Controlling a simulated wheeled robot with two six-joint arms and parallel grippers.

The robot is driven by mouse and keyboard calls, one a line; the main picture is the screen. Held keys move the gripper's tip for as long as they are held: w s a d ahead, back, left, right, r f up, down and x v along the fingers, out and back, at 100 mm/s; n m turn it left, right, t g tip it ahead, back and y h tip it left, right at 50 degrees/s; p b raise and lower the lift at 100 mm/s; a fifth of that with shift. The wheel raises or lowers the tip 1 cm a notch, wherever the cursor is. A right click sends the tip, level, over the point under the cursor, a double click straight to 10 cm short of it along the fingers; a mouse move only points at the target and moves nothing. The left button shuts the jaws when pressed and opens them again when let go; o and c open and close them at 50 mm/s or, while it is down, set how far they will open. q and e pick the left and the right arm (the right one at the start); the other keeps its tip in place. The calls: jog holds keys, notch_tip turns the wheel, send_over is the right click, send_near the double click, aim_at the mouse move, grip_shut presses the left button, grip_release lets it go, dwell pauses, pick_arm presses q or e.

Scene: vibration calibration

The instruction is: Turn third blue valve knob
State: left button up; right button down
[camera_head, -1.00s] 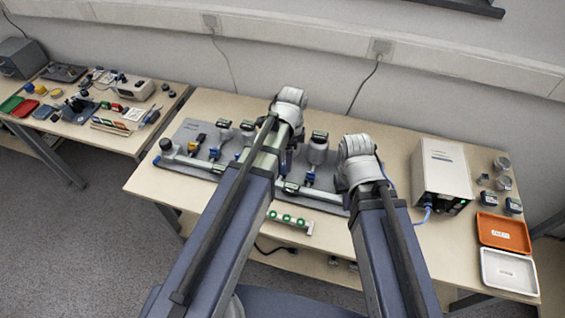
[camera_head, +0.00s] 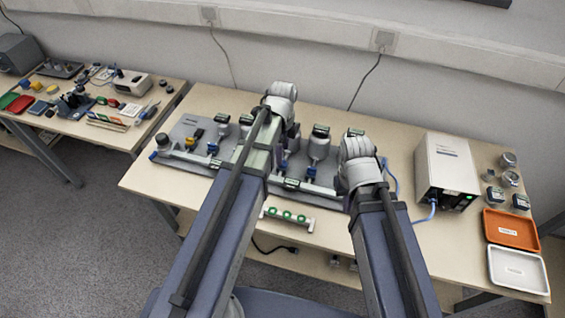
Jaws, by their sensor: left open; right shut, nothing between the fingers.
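A grey valve board (camera_head: 172,166) with pipes and gauges lies on the main table. A yellow valve knob (camera_head: 191,142) is at its left. A blue valve knob (camera_head: 212,148) is just right of that, and another blue valve knob (camera_head: 310,172) sits under a white-bodied gauge (camera_head: 319,142). My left arm crosses the board and hides part of its middle. My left gripper (camera_head: 290,140) is open over the middle, left of the right-hand blue knob, its fingertips mostly hidden. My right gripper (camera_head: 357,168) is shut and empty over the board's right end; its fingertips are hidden.
A white box device (camera_head: 445,165) stands right of the board, with small jars, an orange tray (camera_head: 510,229) and a white tray (camera_head: 518,268) beyond. A strip with green rings (camera_head: 287,216) lies at the front edge. A cluttered side table (camera_head: 150,118) is at left.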

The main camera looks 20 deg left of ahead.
pick_arm(q)
notch_tip(320, 180, down, 4)
jog(key=b, duration=0.3)
pick_arm(e)
notch_tip(320, 180, down, 4)
jog(key=shift+f, duration=0.1)
pick_arm(q)
jog(key=shift+c, duration=0.2)
grip_shut()
